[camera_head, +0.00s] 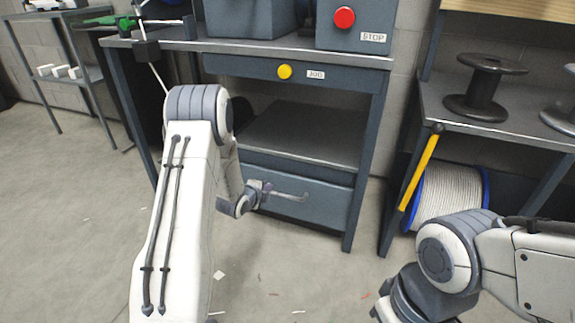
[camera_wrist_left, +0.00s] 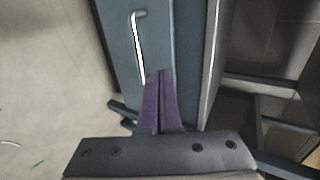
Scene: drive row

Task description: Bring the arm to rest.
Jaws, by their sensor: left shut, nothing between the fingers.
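My left arm reaches forward and down, and its gripper (camera_head: 267,188) is in front of the drawer (camera_head: 325,205) low in the grey workbench. In the left wrist view the purple fingers (camera_wrist_left: 161,75) are together with nothing between them. The drawer's bar handle (camera_wrist_left: 139,45) is just beyond and left of the fingertips there; I see no grip on it. My right arm (camera_head: 450,255) is bent at the lower right, and its gripper is not visible.
The bench carries a red stop button (camera_head: 344,17) and a yellow jog button (camera_head: 285,72). At right, a shelf (camera_head: 500,130) holds dark spools, with a blue-rimmed cable reel (camera_head: 450,195) below and a yellow bar (camera_head: 420,170) beside. The floor at left is open, with small scraps.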

